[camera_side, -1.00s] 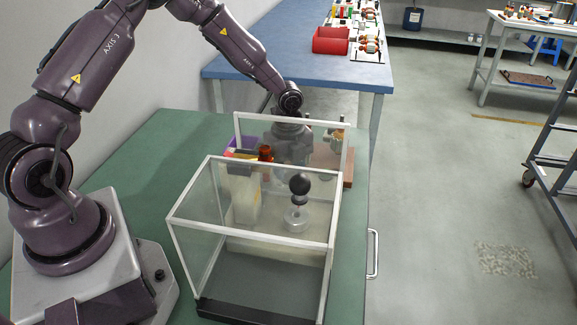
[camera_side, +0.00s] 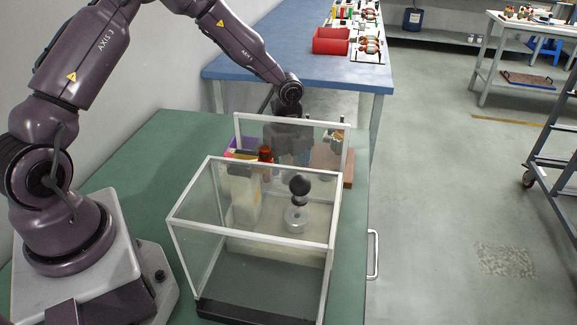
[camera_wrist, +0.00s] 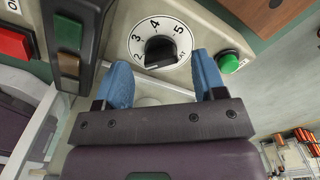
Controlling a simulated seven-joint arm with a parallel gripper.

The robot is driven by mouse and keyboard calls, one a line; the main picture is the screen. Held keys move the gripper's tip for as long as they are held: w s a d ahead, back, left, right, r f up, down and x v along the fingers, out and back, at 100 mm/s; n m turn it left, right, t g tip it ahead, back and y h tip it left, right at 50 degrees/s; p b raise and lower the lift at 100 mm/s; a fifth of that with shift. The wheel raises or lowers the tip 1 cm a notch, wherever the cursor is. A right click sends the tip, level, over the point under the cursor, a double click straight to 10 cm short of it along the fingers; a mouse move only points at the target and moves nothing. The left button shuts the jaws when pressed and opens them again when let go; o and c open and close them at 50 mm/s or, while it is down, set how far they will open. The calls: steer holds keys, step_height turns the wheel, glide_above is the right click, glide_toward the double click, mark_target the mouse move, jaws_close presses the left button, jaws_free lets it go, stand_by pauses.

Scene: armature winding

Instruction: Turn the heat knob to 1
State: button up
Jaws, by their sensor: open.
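In the wrist view, the heat knob (camera_wrist: 160,50) is a black knob on a round white dial (camera_wrist: 178,33), with the numerals 2, 3, 4 and 5 in sight. No 1 can be made out, and I cannot tell for sure which number the knob points at. My gripper (camera_wrist: 161,82) is open, its two blue fingertips spread to the lower left and lower right of the knob, with nothing between them. Whether they reach the knob's depth is unclear. In the side view, my gripper is behind the clear guard and the knob cannot be made out.
A green button (camera_wrist: 229,62) is close beside the right fingertip. A black switch housing (camera_wrist: 70,35) and a red button (camera_wrist: 14,43) are on the left. In the side view, a white-framed clear guard (camera_side: 255,165) stands on the green bench (camera_side: 140,165).

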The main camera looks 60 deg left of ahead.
step_height(320, 180, up, 11)
stand_by(0.3)
